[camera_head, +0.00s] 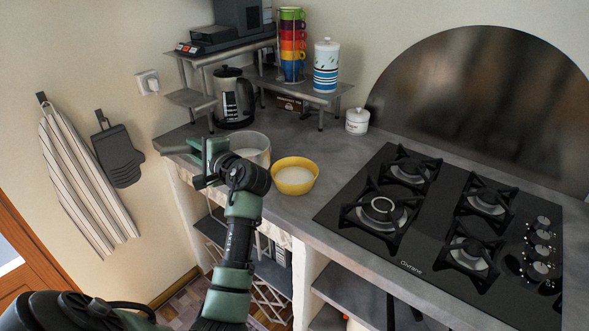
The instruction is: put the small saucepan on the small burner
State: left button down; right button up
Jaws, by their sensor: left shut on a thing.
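The small saucepan (255,150) is a light grey metal pot on the counter, left of the hob, partly hidden behind my left gripper. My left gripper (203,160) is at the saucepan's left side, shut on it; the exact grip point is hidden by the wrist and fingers. The black gas hob (447,188) is to the right, with burners at back left (410,172), front left (382,208), back right (487,201) and front right (469,255). The front left one looks widest; I cannot tell surely which is smallest. All are empty. My right gripper is not in view.
A yellow bowl (295,178) with pale contents stands close to the saucepan's right, between it and the hob. Knobs (541,252) line the hob's right side.

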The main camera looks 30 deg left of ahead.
pick_arm(q)
jog(key=shift+s+a+f, duration=0.1)
jog(key=shift+a+f, duration=0.1)
